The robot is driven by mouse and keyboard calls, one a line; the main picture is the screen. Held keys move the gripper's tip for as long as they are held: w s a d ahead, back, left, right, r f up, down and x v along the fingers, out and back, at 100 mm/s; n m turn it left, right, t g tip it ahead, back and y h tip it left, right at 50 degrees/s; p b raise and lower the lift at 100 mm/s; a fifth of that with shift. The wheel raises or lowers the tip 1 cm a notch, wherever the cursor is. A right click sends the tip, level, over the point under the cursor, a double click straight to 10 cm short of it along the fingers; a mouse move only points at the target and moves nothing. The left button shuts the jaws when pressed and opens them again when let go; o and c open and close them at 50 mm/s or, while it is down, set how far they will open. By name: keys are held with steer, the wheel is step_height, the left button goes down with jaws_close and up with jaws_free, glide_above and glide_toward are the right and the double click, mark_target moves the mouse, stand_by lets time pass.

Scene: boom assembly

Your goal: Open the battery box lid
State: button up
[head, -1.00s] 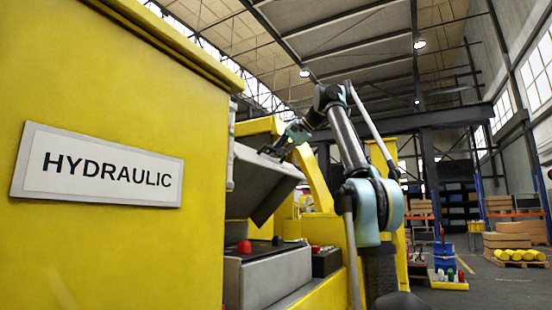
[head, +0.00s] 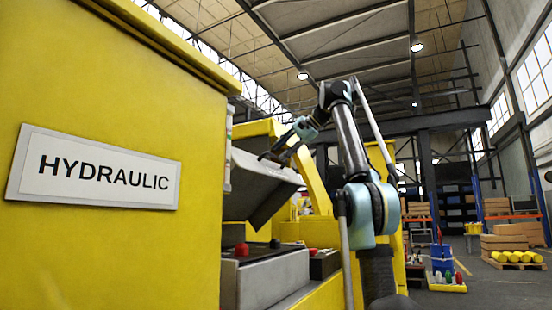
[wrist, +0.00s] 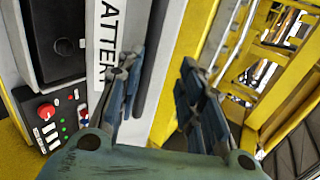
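The battery box lid (head: 262,182) is a grey panel, raised and tilted above the grey battery box (head: 275,275) in the head view. Red and dark terminals (head: 242,249) show on the uncovered box top. My gripper (head: 274,157) is at the lid's upper edge in the head view; whether it touches the lid cannot be told. In the wrist view my gripper (wrist: 158,65) has its two fingers apart with nothing clamped between them. A white label (wrist: 107,45) reading "ATTER" lies just left of the left finger, partly hidden by it.
A yellow cabinet (head: 110,100) marked HYDRAULIC fills the left of the head view. Yellow frame beams (head: 315,185) stand behind the lid. In the wrist view a control panel (wrist: 52,125) with a red button is at left. Open floor (head: 500,280) lies at far right.

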steer(key=s+d, duration=0.5)
steer(key=d, duration=0.4)
steer(key=shift+d, duration=0.35)
stand_by(0.3)
